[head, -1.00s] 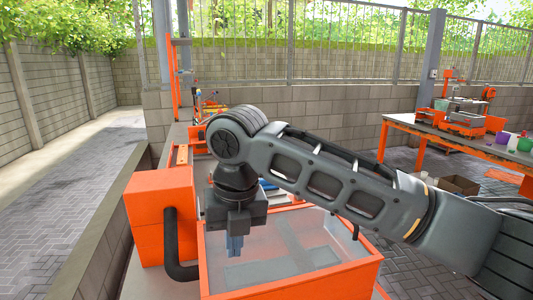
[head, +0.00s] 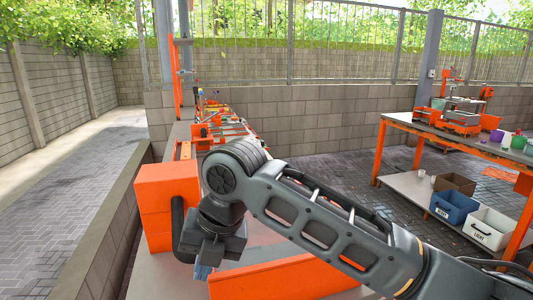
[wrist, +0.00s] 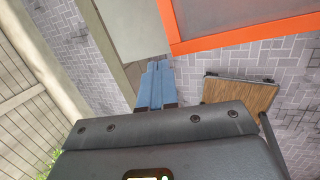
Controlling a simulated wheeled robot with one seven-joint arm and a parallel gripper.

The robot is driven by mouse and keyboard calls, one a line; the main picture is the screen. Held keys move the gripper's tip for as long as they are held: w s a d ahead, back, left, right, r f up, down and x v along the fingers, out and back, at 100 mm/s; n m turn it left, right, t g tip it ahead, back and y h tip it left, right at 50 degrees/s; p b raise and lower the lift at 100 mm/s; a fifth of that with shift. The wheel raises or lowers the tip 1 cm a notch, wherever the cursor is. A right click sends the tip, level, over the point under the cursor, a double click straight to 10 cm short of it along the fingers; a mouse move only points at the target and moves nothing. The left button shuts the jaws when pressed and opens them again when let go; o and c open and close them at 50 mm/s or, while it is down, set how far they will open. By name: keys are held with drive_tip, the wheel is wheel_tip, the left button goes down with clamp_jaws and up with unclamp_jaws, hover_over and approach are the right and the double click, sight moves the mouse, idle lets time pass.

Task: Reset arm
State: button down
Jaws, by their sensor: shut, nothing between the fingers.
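My gripper (head: 201,271) hangs at the end of my bent arm, low in the head view, in front of the orange machine box (head: 168,205) and beside the left end of the orange-framed tray (head: 285,280). In the wrist view its blue fingers (wrist: 157,82) are together with nothing between them. They point down past the tray's orange edge (wrist: 240,33), over a pale ledge and the paving. My arm covers much of the tray in the head view.
A wooden-topped cart (wrist: 240,98) stands on the paving in the wrist view. At right, an orange workbench (head: 450,135) has a blue bin (head: 453,207) and a white bin (head: 490,230) on its lower shelf. A low wall (head: 105,235) runs along the left.

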drive_tip(key=s+a+f+m+t+y, duration=0.35)
drive_tip(key=s+a+m+y, duration=0.45)
drive_tip(key=m, duration=0.3)
drive_tip(key=s+d+f+m+t+h, duration=0.2)
drive_tip(key=s+d+f+m+t, duration=0.15)
drive_tip(key=d+m, duration=0.35)
drive_tip(key=s+d+f+m+t+h, duration=0.25)
drive_tip(key=s+d+m, duration=0.25)
drive_tip(key=d+m, duration=0.25)
drive_tip(key=s+d+f+m+t+h, duration=0.2)
drive_tip(key=s+d+f+m+t, duration=0.1)
drive_tip(key=s+d+m, duration=0.3)
drive_tip(key=s+d+r+m+h, duration=0.2)
drive_tip(key=s+d+r+m, duration=0.1)
drive_tip(key=s+d, duration=0.6)
drive_tip(key=s+d+r+m+t+h, duration=0.1)
drive_tip(key=s+d+r+m+h, duration=0.2)
drive_tip(key=s+d, duration=0.6)
drive_tip(key=shift+d+r, duration=0.3)
drive_tip(key=shift+d, duration=0.6)
